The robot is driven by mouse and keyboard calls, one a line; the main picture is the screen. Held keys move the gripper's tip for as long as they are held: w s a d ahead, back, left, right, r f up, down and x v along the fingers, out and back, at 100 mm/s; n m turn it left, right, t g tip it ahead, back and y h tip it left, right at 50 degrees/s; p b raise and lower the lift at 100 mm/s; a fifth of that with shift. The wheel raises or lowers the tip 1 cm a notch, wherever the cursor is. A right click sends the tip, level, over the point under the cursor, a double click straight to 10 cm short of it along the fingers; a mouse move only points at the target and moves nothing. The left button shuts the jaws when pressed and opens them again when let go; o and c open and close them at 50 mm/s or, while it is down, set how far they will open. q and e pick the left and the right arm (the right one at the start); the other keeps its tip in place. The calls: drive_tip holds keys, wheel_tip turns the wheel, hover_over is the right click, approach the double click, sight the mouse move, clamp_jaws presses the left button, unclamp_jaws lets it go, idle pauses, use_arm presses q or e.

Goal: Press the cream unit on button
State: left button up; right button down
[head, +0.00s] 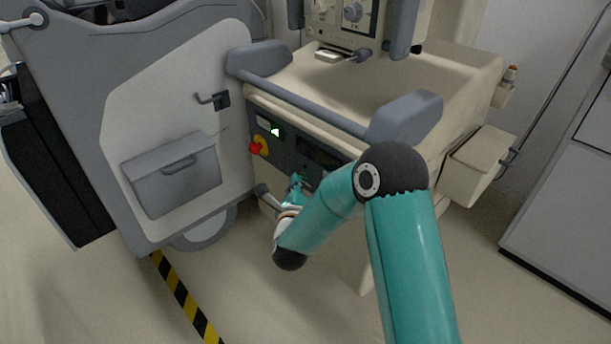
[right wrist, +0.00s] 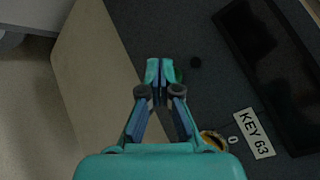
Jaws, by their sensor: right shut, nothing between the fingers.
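The cream unit (head: 420,75) stands at the centre right with a dark control panel (head: 318,153) on its front. A lit green indicator (head: 276,131) and a red and yellow knob (head: 258,147) sit at the panel's left end. My right gripper (head: 296,180) is at the panel's lower edge, partly hidden by my arm. In the right wrist view it (right wrist: 160,72) is shut and empty, its tips in front of the dark panel. A small green round part (right wrist: 178,76) shows just beside and partly behind the tips; I cannot tell whether they touch it.
A black round part (right wrist: 196,62), a "KEY 63" label (right wrist: 254,133) and a brass ring (right wrist: 213,140) are near the gripper on the panel. A grey cart (head: 80,90) stands at left. A bumper bar (head: 310,107) runs above the panel. Open floor lies in front.

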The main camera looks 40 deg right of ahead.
drive_tip(key=shift+d+b, duration=0.35)
drive_tip(key=shift+d, duration=0.1)
idle(0.3)
idle(0.3)
drive_tip(key=shift+a+b, duration=0.5)
drive_tip(key=shift+a, duration=0.4)
drive_tip(key=shift+a, duration=0.1)
drive_tip(key=a, duration=0.1)
drive_tip(key=a+b, duration=0.1)
drive_tip(key=a, duration=0.1)
drive_tip(key=a+b, duration=0.1)
drive_tip(key=shift+s+a, duration=0.25)
drive_tip(key=shift+a, duration=0.15)
idle(0.3)
